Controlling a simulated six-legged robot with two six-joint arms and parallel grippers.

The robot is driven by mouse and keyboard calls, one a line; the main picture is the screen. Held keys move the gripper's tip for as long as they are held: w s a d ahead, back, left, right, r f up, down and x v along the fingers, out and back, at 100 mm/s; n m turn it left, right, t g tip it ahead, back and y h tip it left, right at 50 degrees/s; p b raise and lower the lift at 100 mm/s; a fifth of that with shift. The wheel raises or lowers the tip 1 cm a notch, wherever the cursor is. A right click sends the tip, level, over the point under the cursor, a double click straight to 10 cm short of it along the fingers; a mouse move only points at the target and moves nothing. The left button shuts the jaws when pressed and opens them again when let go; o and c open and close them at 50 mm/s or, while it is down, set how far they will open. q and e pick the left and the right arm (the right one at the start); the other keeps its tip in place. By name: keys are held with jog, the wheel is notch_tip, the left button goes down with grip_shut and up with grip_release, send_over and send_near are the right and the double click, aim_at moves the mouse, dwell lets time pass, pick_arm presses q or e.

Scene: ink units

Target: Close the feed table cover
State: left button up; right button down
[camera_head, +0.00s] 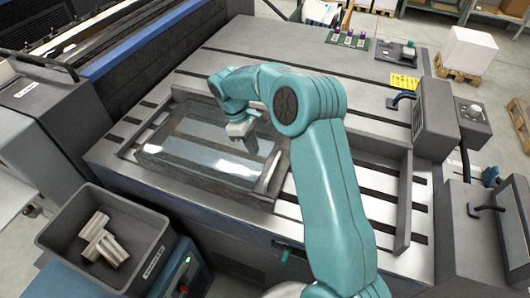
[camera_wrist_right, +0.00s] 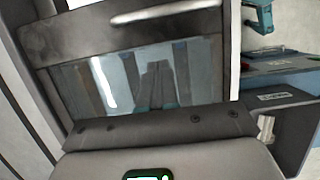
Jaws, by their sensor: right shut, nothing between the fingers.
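The feed table cover (camera_head: 200,152) is a clear pane in a dark grey frame. It lies low and nearly flat over the left part of the slotted metal feed table (camera_head: 366,205). I cannot tell whether its edge is fully seated. My right gripper (camera_head: 246,139) is shut and empty, pointing down over the cover's right part. I cannot tell whether it touches the pane. My left gripper is not in view.
A grey bin (camera_head: 62,240) with several pale cylinders stands at the lower left. Grey boxes (camera_head: 436,115) with black handles stand at the table's right edge. A yellow label (camera_head: 403,81) and a green tray (camera_head: 348,40) lie toward the back. The back tabletop is mostly clear.

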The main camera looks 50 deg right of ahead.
aim_at(267, 168)
jog(key=s, duration=0.1)
jog(key=s+f, duration=0.1)
jog(key=s+d, duration=0.1)
jog(key=shift+s+f+p, duration=0.2)
jog(key=shift+s+p, duration=0.05)
jog(key=shift+p, duration=0.15)
jog(key=shift+s+d+f, duration=0.15)
jog(key=shift+s+f, duration=0.1)
jog(key=shift+s, duration=0.15)
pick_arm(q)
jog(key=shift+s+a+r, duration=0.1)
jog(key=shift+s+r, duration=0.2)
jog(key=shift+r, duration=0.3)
pick_arm(e)
jog(key=shift+s, duration=0.1)
